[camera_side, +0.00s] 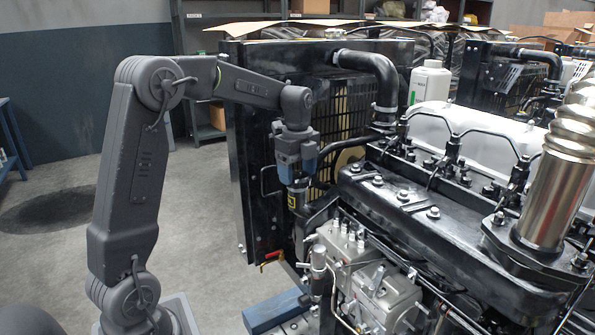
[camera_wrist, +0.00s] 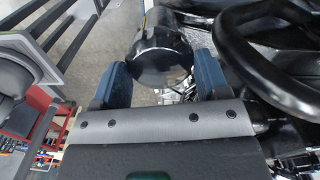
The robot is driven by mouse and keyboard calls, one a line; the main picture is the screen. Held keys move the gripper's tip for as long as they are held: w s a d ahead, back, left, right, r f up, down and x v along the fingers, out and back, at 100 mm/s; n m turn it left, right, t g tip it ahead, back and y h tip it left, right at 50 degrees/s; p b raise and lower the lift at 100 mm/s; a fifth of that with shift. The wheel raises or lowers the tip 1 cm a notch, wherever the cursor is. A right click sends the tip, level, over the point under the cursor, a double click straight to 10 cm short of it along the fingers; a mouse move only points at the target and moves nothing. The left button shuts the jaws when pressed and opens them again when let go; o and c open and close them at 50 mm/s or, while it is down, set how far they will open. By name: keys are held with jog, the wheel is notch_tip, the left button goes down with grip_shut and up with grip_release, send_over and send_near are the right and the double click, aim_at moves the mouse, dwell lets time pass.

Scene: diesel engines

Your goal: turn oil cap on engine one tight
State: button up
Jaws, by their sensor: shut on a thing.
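In the side view my gripper (camera_side: 297,178) points down at the front left of the engine (camera_side: 400,200), beside the radiator. In the wrist view my gripper (camera_wrist: 161,75) has its two blue fingers on either side of a glossy black round cap (camera_wrist: 160,57), which looks like the oil cap. The fingers are shut on it. In the side view the fingers hide most of the cap. A dark part with a yellow label (camera_side: 292,203) shows just below the fingertips.
The radiator (camera_side: 252,150) stands close behind my gripper. A thick black hose (camera_side: 372,65) curves above the engine; a dark hose (camera_wrist: 265,60) passes right of the fingers in the wrist view. A white bottle (camera_side: 429,83) stands behind. Open floor (camera_side: 195,215) lies left.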

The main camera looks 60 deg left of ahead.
jog(key=o, duration=1.4)
jog(key=shift+f, duration=0.1)
jog(key=shift+c, duration=0.2)
jog(key=shift+c, duration=0.4)
jog(key=n, duration=2.1)
jog(key=shift+n, duration=0.4)
jog(key=shift+c, duration=0.2)
